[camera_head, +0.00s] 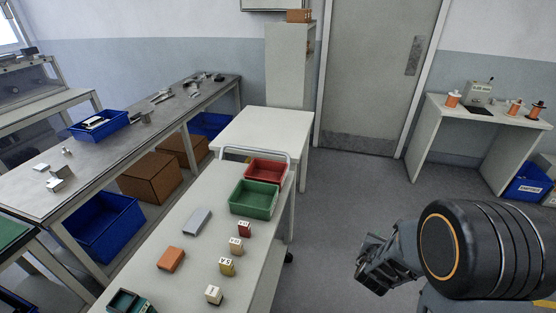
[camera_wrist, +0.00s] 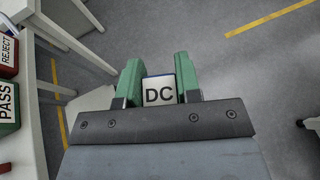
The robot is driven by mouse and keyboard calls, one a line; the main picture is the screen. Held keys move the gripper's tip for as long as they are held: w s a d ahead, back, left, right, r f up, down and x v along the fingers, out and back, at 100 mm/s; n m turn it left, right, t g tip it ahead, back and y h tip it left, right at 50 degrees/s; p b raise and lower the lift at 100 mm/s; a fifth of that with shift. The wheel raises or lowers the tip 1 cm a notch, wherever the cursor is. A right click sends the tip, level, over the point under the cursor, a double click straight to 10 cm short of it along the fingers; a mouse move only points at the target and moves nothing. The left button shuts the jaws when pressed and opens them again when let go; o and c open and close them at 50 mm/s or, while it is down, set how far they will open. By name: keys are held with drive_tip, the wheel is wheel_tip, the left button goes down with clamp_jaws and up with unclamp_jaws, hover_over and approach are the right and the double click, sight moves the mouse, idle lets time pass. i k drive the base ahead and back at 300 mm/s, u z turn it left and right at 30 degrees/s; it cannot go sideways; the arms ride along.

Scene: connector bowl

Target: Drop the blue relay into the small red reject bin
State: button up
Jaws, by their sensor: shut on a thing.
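My gripper (camera_head: 370,268) is out over the floor to the right of the white cart. In the wrist view its green-padded fingers (camera_wrist: 159,76) are shut on a small block with a white face marked DC and thin blue edges, the blue relay (camera_wrist: 158,92). In the head view I cannot make the relay out. The small red reject bin (camera_head: 267,169) stands at the far end of the cart, left of my gripper. Its REJECT label also shows at the left edge of the wrist view (camera_wrist: 7,54).
A green bin (camera_head: 254,199), marked PASS in the wrist view, stands just in front of the red bin. A grey block (camera_head: 197,221), an orange block (camera_head: 171,259) and several small labelled blocks lie on the cart. A cart handle (camera_head: 256,152) rises behind the red bin. Open floor surrounds my gripper.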

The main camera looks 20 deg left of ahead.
sight(267, 175)
drive_tip(key=i, duration=2.25)
drive_tip(key=u, duration=4.25)
